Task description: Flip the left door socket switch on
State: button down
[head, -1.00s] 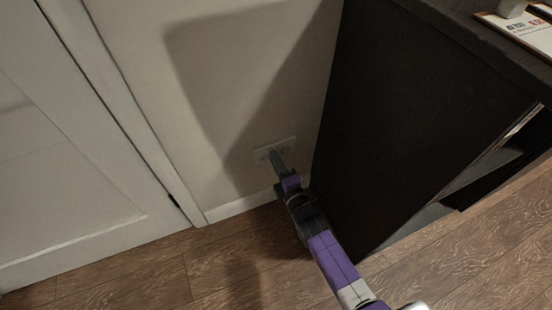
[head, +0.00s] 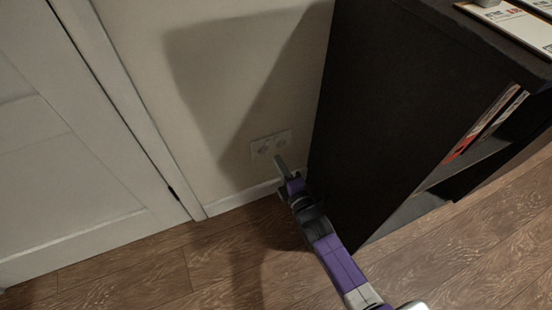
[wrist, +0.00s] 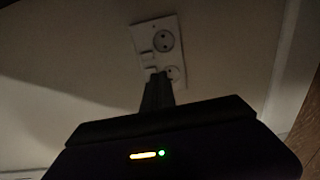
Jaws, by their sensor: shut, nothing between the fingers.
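The white double socket plate (head: 270,146) is low on the wall, between the door and the dark cabinet. In the wrist view the plate (wrist: 156,50) shows two round outlets and two small switches beside them. One switch (wrist: 146,56) sits above the fingertips; whether it is on or off is too small to tell.
A white panelled door (head: 60,150) with its frame is on the left. A dark cabinet (head: 400,110) stands close on the right, beside my arm. A white skirting board (head: 240,199) runs below the socket. The wooden floor (head: 150,260) is clear.

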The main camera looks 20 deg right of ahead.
jog(key=s+p, duration=0.4)
jog(key=s, duration=0.5)
jog(key=shift+s+a, duration=0.15)
jog(key=shift+f, duration=0.1)
notch_tip(320, 180, up, 3)
jog(key=g+b, duration=0.1)
jog(key=b, duration=0.3)
jog(key=shift+b, duration=0.4)
